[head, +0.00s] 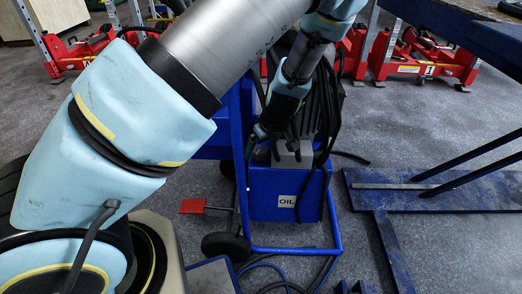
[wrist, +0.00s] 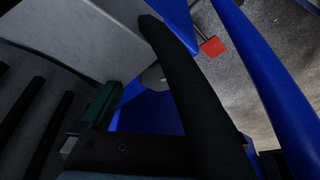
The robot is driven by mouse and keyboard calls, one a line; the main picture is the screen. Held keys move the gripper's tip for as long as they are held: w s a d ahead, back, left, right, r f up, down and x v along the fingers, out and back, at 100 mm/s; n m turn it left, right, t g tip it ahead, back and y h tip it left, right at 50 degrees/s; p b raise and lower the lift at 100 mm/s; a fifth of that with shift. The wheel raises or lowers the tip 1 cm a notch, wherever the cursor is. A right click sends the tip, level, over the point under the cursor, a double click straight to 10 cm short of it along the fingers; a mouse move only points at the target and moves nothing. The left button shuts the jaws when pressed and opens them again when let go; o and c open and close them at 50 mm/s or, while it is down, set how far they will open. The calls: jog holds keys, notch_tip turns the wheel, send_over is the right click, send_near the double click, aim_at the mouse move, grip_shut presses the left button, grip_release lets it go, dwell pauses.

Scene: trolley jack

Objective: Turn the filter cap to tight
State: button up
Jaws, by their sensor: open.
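The blue oil tank (head: 285,195) with a white "OIL" label stands in a blue wheeled frame in the middle of the head view. My gripper (head: 274,143) is over the left part of its top, fingers pointing down, and is open. In the wrist view one black finger (wrist: 183,85) crosses the middle. A grey rounded part (wrist: 153,76), perhaps the filter cap, shows partly behind that finger, with a green part (wrist: 103,105) to its left. I cannot tell whether the finger touches it. The cap cannot be made out clearly in the head view.
A dark finned motor and black hoses (head: 325,100) rise close on the right of my gripper. A blue frame bar (wrist: 265,75) runs along the right in the wrist view. A red pedal (head: 204,206) sticks out left. Red jacks (head: 410,60) stand behind.

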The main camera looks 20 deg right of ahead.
jog(key=shift+c, duration=0.3)
jog(key=shift+f, duration=0.1)
jog(key=c, duration=1.3)
jog(key=shift+m+h, duration=0.3)
jog(key=shift+m, duration=0.5)
jog(key=o, duration=1.4)
jog(key=shift+c, duration=0.2)
jog(key=p+v, duration=0.3)
jog(key=v, duration=0.7)
jog(key=shift+s+r+p, duration=0.2)
jog(key=shift+r+p, duration=0.1)
jog(key=shift+r, duration=0.05)
